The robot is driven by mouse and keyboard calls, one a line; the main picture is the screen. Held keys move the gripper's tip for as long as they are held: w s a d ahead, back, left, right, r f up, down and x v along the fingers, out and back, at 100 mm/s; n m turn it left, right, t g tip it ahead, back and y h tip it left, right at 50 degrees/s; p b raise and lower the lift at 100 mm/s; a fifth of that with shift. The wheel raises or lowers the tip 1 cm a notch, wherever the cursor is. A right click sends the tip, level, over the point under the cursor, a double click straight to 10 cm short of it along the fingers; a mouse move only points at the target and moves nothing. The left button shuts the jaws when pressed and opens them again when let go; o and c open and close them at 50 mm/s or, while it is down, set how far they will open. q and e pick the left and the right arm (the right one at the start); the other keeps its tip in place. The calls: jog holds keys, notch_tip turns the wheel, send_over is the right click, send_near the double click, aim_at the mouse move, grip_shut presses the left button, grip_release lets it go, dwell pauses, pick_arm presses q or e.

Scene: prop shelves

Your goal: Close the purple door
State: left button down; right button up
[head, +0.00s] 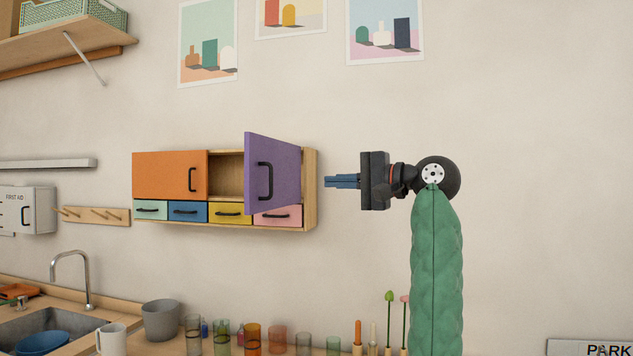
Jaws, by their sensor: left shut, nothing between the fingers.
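The purple door (284,173) is on the right half of a wooden wall cabinet (311,190). It stands partly open, its left edge swung out toward me and its right edge at the cabinet's right side. Its black handle (265,181) is near the free left edge. Part of the bare wooden compartment shows left of the door. My left gripper (342,181) is right of the cabinet at about handle height, with its blue fingers pointing left. It is shut and empty, with a gap to the door in the picture. My right gripper is out of view.
A closed orange door (168,175) fills the cabinet's left half. Several small drawers, including a yellow one (230,209), run below the doors. Cups and glasses stand on the counter below, near a sink (50,325). The wall right of the cabinet is clear.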

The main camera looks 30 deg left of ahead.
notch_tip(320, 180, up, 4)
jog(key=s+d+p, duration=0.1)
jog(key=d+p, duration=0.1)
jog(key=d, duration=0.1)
pick_arm(q)
jog(key=a+p, duration=0.3)
jog(key=a, duration=1)
jog(key=shift+s, duration=0.15)
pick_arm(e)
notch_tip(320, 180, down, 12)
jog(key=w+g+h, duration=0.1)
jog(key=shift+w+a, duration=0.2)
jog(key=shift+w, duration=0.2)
pick_arm(q)
jog(key=shift+f, duration=0.1)
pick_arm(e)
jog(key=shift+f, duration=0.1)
